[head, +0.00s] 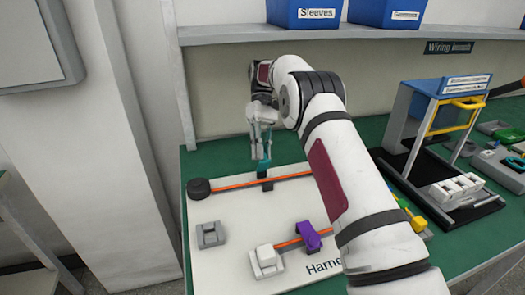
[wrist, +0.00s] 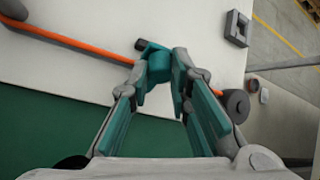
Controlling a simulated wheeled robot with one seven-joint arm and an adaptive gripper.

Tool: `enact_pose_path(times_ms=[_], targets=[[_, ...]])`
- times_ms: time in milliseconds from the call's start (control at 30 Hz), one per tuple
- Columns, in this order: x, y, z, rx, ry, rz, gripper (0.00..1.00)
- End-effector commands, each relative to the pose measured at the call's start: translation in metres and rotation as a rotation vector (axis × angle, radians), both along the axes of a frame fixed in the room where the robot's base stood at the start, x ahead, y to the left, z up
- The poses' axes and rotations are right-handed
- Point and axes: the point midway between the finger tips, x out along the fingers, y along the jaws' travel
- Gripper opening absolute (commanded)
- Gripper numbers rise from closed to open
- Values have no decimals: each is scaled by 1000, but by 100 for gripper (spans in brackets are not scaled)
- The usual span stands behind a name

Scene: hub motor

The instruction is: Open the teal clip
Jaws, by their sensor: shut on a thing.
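The teal clip (head: 264,165) is on the far orange cable on the white board, at a small black base (head: 266,184). In the head view its teal part rises above the base, up to my gripper (head: 258,146). In the wrist view the clip (wrist: 160,66) is between the fingertips of my gripper (wrist: 163,76), which are closed on it. The finger pads are also teal. The fingers hide part of the clip, and I cannot tell its exact angle. The orange cable (wrist: 75,42) passes beneath the grip.
A black round post (head: 199,188) stands at the cable's left end. A grey block (head: 210,235), a white connector (head: 266,259) and a purple clip (head: 309,237) are nearer. A blue-topped stand (head: 447,84) is at right.

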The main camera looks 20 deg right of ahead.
Motion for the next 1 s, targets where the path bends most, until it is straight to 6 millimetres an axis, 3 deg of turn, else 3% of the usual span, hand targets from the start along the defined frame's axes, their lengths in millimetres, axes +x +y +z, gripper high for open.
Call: enact_pose_path(times_ms=[167, 200, 267, 667, 1000], targets=[[1, 0, -1, 0, -3, -1, 0], [1, 0, -1, 0, -4, -1, 27], [1, 0, -1, 0, -3, -1, 39], [0, 0, 0, 0, -10, 0, 39], [-5, 0, 2, -1, -144, 1, 39]])
